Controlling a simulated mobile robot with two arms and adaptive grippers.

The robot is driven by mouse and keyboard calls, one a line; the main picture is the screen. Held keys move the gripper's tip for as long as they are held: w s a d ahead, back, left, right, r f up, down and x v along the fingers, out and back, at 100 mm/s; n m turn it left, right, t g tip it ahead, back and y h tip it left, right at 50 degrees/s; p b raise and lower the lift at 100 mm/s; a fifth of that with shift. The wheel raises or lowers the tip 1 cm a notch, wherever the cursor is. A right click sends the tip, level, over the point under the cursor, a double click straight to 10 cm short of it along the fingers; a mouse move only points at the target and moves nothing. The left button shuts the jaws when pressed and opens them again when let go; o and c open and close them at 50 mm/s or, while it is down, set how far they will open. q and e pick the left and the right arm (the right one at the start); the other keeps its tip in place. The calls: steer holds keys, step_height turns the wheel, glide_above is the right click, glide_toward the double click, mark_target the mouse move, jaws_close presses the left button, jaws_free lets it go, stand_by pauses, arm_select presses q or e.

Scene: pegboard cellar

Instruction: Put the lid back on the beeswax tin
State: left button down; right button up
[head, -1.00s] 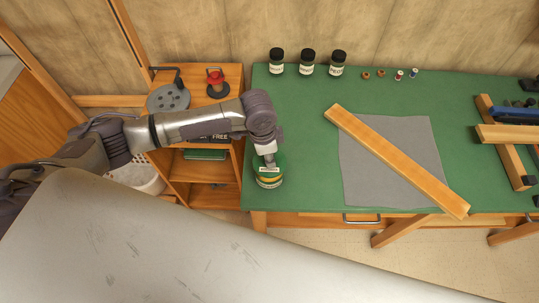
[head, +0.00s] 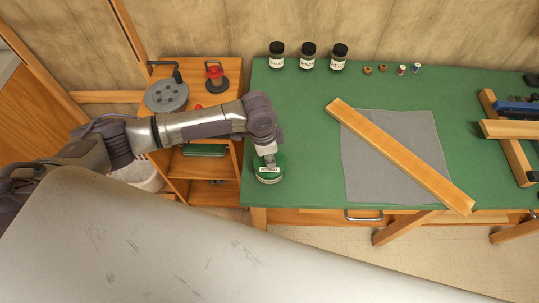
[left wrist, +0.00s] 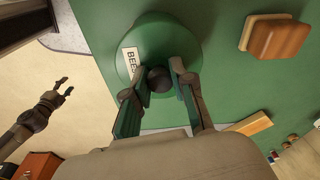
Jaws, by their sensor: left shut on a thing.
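The beeswax tin (head: 270,182) stands near the left front corner of the green bench top, mostly covered from above. Its green lid (head: 279,165) is over the tin, level as far as I can see; I cannot tell whether a thin gap is left. In the left wrist view, the lid (left wrist: 133,38) is a green disc with a white label and a dark knob (left wrist: 159,79). My left gripper (head: 269,160) points down and is shut on the lid's knob. My right gripper (left wrist: 64,87) shows in the left wrist view, open and empty, away from the tin.
A wooden strip (head: 400,155) lies across a grey cloth (head: 365,185) to the right. Several dark-capped jars (head: 308,56) and small spools stand at the back. A brown block (left wrist: 275,40) lies near the tin. A wooden shelf (head: 205,165) stands left of the bench.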

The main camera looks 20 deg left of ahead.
arm_select(q)
steer(key=shift+p, duration=0.4)
steer(key=shift+p, duration=0.4)
stand_by(0.6)
steer(key=shift+s+f+p, duration=0.1)
steer(key=shift+f+p, duration=0.05)
steer(key=shift+p, duration=0.15)
stand_by(0.6)
stand_by(0.5)
steer(key=shift+p, duration=0.3)
stand_by(0.5)
steer(key=c, duration=0.9)
jaws_free()
steer(key=shift+o, duration=0.3)
